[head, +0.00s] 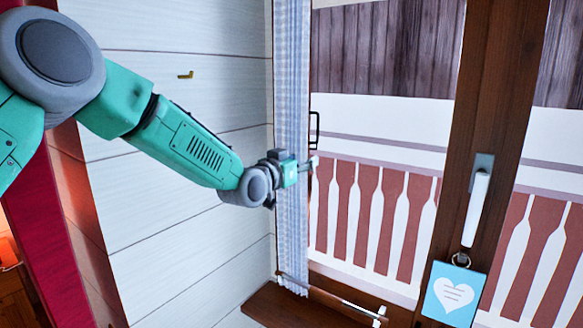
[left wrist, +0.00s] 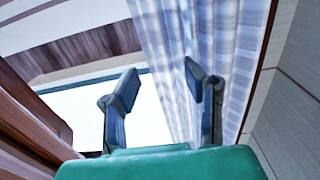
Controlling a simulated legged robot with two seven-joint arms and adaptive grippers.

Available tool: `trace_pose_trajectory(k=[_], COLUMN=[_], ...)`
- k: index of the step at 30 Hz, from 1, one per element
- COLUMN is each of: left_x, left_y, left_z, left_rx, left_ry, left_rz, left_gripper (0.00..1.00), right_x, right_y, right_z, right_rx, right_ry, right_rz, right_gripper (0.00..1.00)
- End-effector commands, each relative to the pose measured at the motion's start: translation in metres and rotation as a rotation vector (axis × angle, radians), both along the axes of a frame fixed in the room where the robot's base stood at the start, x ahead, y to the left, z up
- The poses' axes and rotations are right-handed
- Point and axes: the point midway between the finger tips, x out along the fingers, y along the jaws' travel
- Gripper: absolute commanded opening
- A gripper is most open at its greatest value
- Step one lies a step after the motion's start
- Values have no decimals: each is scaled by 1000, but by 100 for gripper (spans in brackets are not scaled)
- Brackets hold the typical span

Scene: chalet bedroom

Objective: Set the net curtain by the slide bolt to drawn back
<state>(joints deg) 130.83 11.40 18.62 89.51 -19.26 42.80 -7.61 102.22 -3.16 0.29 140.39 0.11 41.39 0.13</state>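The net curtain (head: 291,60) is a pale blue-and-white checked cloth. It hangs in a narrow gathered strip at the left edge of the window, beside the white board wall. It also shows in the left wrist view (left wrist: 225,35), beyond and to the right of the fingers. My left gripper (head: 311,164) is in front of the curtain at mid height. Its fingers (left wrist: 160,82) are apart with nothing clearly held between them. I cannot tell whether a finger touches the cloth. I cannot clearly make out the slide bolt. My right gripper is not in view.
A thin rod (head: 333,295) runs along the window's bottom. A black handle (head: 315,130) is just right of the curtain. A brown post (head: 490,90) carries a white handle (head: 477,202) and a hanging blue heart tag (head: 454,294). A brass hook (head: 186,75) is on the wall.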

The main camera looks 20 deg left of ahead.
Motion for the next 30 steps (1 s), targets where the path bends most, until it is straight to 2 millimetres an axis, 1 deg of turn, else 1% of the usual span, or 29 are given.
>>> trace_pose_trajectory(k=[5,9,12,15,18,21,30], left_x=[-29,-58,-75,-88,-96,-99,-100], left_y=[11,21,27,32,35,36,36], left_z=[-1,-2,-3,-4,-4,-5,-4], left_rx=[-2,-2,-2,-3,-2,-1,-1], left_ry=[3,4,4,5,5,6,4], left_rz=[1,1,1,2,2,2,2], left_gripper=[38,38,38,38,38,38,38], right_x=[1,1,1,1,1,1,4], right_y=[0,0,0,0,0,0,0], right_z=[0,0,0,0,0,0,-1], right_rx=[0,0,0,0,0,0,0], right_ry=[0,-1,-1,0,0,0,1], right_rz=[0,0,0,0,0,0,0], right_gripper=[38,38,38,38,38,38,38])
